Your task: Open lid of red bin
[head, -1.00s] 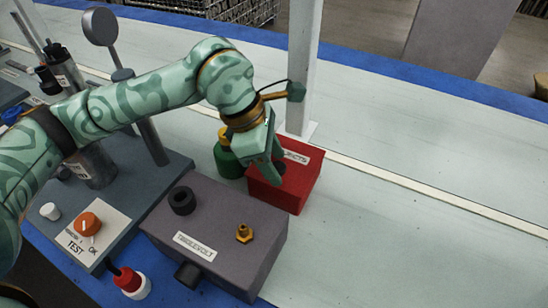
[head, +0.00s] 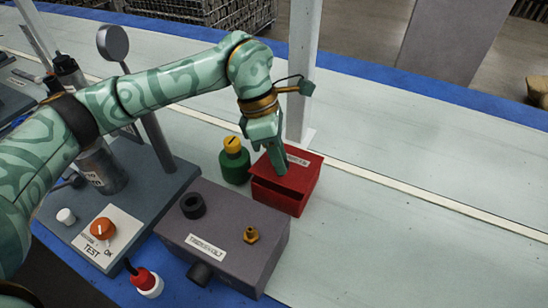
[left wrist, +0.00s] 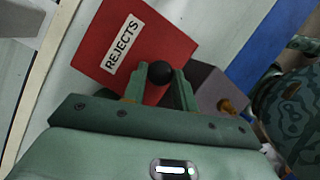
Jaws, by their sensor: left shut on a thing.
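The red bin (head: 278,202) stands on the pale work surface, beside the grey box. Its red lid (head: 306,170) carries a white label that reads REJECTS in the left wrist view (left wrist: 122,44). A dark gap shows under the lid's near edge, so the lid looks slightly raised there. A round black knob (left wrist: 160,72) on the lid sits between my left fingers. My left gripper (head: 282,170) is shut on this knob, above the near part of the lid. In the head view the fingers hide the knob. My right gripper is in neither view.
A green bottle with a yellow cap (head: 234,162) stands just left of the bin. The grey box (head: 225,235) with a brass fitting and a black ring lies in front. A white post (head: 301,80) rises behind the bin. The surface to the right is clear.

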